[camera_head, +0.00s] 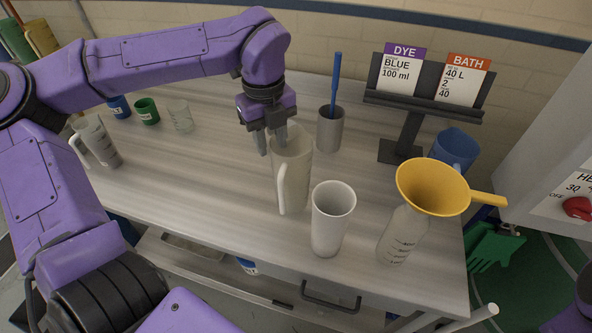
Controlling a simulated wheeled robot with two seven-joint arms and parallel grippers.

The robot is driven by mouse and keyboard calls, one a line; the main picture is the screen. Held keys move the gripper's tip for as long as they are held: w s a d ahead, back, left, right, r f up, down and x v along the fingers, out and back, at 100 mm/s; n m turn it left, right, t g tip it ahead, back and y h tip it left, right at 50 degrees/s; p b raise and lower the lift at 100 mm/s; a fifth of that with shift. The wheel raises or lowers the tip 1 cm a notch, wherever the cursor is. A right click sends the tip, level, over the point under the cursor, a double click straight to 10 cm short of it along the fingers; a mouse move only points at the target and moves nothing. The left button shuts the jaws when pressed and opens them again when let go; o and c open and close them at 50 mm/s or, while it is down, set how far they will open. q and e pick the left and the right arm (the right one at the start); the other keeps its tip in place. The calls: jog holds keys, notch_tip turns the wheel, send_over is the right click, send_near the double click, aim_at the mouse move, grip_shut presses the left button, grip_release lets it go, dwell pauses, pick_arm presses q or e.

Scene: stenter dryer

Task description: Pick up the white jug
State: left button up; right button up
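The white jug (295,173) stands upright near the middle of the table, with its handle toward the front. My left gripper (271,143) points down at the jug's left rim from above. Its two fingers are apart, one outside the jug's left side and one over or just inside its mouth. Whether a finger touches the wall cannot be seen. My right gripper is not in view.
A white cup (331,222) stands close at the front right of the jug. A grey cup (331,130) with a blue stick stands behind it. A bottle (398,238) with a yellow funnel (432,186) and a card stand (411,128) are right. A clear jug (97,141) stands left.

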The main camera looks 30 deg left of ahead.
aim_at(275, 168)
pick_arm(q)
jog(key=f, duration=0.2)
jog(key=f+p, duration=0.1)
jog(key=f, duration=0.1)
jog(key=f+p, duration=0.1)
jog(key=f, duration=0.1)
jog(key=shift+w+d+f, duration=0.15)
jog(key=shift+w+d, duration=0.05)
jog(key=shift+d, duration=0.05)
jog(key=shift+f, duration=0.3)
jog(key=shift+s+r, duration=0.1)
jog(key=shift+s, duration=0.25)
jog(key=c, duration=0.4)
jog(key=shift+w, duration=0.15)
grip_shut()
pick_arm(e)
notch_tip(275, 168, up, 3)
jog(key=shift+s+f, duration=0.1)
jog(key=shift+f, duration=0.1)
